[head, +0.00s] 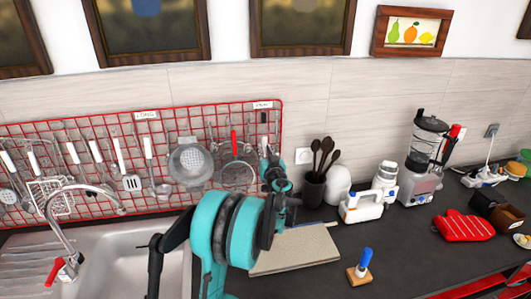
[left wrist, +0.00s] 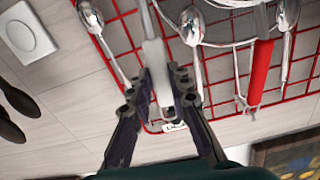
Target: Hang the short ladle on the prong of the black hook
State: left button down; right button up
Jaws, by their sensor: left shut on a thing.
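The short ladle shows in the left wrist view as a white handle (left wrist: 156,58) with a thin metal stem running up out of the picture. Its bowl is out of view. My left gripper (left wrist: 163,92) is shut on this handle, in front of the red grid. In the head view the left gripper (head: 274,168) is at the grid's right end, and a bit of white handle shows above it. The black hook (head: 263,117) is just above, under a small white label. Whether the handle touches the hook's prong cannot be told. My right gripper is not in view.
The red grid (head: 281,118) holds several hanging utensils, including a strainer (head: 190,163) and a red-handled one (head: 234,143) close by. A dark utensil pot (head: 312,190) stands to the right. A sink with a tap is at left. A board lies below my arm.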

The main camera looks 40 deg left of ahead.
pick_arm(q)
jog(key=shift+w+a, duration=0.4)
jog(key=shift+a, duration=0.1)
jog(key=shift+w+a, duration=0.15)
jog(key=shift+a, duration=0.05)
dwell(1.0)
jog(key=shift+f+b, duration=0.8)
jog(key=shift+b, duration=0.05)
dwell(0.7)
jog(key=c, duration=1.3)
grip_release()
jog(key=shift+c, duration=0.2)
jog(key=shift+d, duration=0.1)
jog(key=v, duration=0.9)
